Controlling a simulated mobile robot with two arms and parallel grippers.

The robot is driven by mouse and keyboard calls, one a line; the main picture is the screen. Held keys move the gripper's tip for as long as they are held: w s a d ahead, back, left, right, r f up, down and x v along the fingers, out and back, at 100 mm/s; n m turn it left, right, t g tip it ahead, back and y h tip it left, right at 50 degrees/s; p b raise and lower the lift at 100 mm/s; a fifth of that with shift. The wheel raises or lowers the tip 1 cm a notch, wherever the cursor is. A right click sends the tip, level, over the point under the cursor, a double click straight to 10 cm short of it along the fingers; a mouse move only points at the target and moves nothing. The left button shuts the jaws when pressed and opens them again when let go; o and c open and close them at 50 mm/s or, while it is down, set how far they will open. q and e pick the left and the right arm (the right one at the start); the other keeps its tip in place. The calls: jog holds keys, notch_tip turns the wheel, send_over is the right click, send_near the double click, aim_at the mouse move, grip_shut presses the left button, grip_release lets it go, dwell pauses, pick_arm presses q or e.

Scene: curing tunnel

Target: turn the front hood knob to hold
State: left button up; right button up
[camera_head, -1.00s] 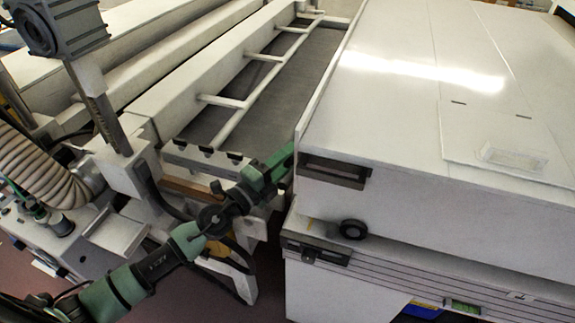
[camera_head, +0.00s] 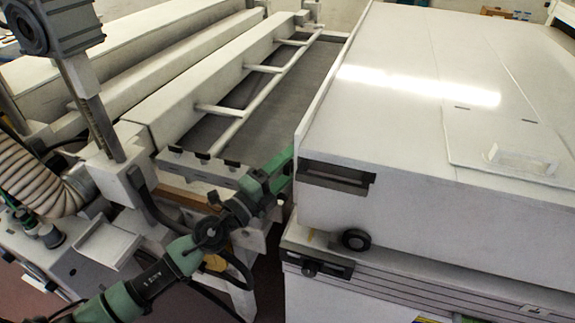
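The white hood (camera_head: 400,217) fills the right side of the head view. A round black knob (camera_head: 356,240) sits low on its front face near the left corner. A smaller dark knob (camera_head: 310,268) sits on a black plate on the panel below. My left arm comes in from the lower left, and its green end with the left gripper (camera_head: 284,164) is at the hood's left front edge, up and left of both knobs. The fingers cannot be made out, and whether they touch the hood is unclear. My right gripper is not in view.
A dark recessed handle (camera_head: 336,177) is on the hood's front, above the round knob. A conveyor with a white rail (camera_head: 235,125) runs back left of the hood. A ribbed hose (camera_head: 40,185) and a post-mounted grey box (camera_head: 65,25) stand at the left.

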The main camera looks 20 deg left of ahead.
aim_at(284, 171)
pick_arm(q)
jog(key=b+v, duration=0.1)
jog(key=v, duration=0.1)
jog(key=b+v, duration=0.1)
jog(key=v, duration=0.1)
jog(key=b+v, duration=0.1)
jog(key=v, duration=0.1)
jog(key=shift+s+a+f, duration=0.15)
jog(key=shift+s+f, duration=0.15)
jog(key=shift+s+a+r+b, duration=0.15)
jog(key=shift+s+a+b, duration=0.15)
jog(key=shift+s, duration=0.2)
